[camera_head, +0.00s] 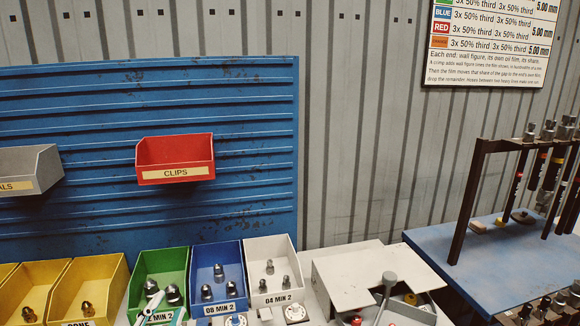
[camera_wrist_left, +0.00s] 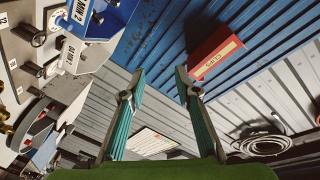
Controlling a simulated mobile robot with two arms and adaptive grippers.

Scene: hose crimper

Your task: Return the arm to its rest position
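My left gripper (camera_head: 160,308) shows at the bottom edge of the head view, its tips in front of the green bin (camera_head: 172,262). In the left wrist view the left gripper (camera_wrist_left: 161,84) has two teal fingers spread apart with nothing between them. Most of the left arm is outside the head view. My right gripper is in neither view.
A blue bin (camera_head: 204,263) and a white bin (camera_head: 258,252) hold fittings right of the green one; yellow bins (camera_head: 96,277) stand left. A red CLIPS bin (camera_head: 175,150) hangs on the blue panel (camera_head: 240,110). A blue table (camera_head: 440,262) with a hose rack stands right.

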